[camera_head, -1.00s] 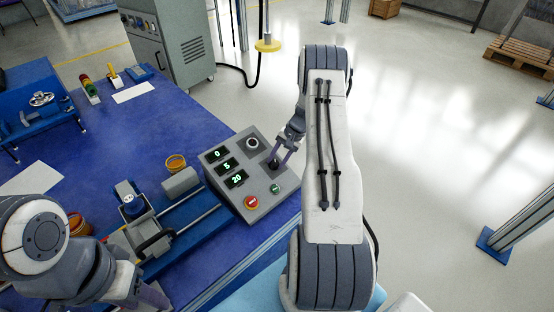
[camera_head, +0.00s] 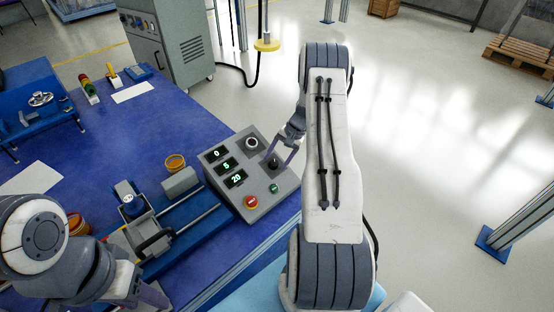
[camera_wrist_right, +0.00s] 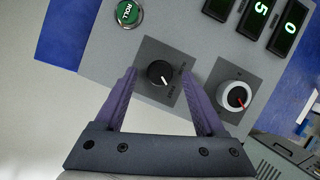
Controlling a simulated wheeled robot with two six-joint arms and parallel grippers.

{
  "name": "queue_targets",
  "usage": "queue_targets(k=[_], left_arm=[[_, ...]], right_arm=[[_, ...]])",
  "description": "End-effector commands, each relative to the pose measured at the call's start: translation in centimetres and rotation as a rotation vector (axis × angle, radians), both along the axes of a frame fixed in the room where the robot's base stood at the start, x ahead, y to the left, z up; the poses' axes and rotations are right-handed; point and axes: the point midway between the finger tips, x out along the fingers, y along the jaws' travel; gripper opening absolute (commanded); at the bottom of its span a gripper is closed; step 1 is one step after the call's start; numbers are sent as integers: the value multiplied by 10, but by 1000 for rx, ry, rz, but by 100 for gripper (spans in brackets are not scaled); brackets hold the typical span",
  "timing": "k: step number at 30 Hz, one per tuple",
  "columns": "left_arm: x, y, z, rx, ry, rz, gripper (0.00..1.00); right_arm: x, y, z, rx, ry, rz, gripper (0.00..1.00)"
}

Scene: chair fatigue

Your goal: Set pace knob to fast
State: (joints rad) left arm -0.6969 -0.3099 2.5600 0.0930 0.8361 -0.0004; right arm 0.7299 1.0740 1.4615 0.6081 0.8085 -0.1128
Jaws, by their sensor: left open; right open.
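A black knob (camera_wrist_right: 160,73) with a white pointer line sits on a dark square plate on the grey control box (camera_head: 225,205). In the head view the knob (camera_head: 273,163) is near the box's right edge. My right gripper (camera_wrist_right: 159,74) is open, with one purple finger on each side of the knob. I cannot tell whether either finger touches it. In the head view the right gripper (camera_head: 279,158) is over the knob. My left gripper (camera_head: 150,296) is open at the lower left, away from the box.
A second dial (camera_wrist_right: 235,96) with a red pointer is close beside one right finger. The box also has a green button (camera_wrist_right: 129,13), a red button (camera_head: 251,202) and lit displays. A blue-railed fixture (camera_head: 170,225) stands left of the box on the blue table (camera_head: 110,150).

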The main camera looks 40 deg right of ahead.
Motion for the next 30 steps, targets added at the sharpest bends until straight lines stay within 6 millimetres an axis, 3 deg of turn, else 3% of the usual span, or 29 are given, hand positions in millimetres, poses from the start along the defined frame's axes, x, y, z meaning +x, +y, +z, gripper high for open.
queue_targets(k=[9, 15, 30], left_arm=[[0, 0, 11, 0, 0, 0, 50], [0, 0, 15, 0, 0, 0, 50], [0, 0, 15, 0, 0, 0, 50]], right_arm=[[-12, -24, 57, -2, -3, -3, 72], [-18, -34, 82, -3, -2, -3, 72], [-20, -37, 89, -1, -1, -3, 72]])
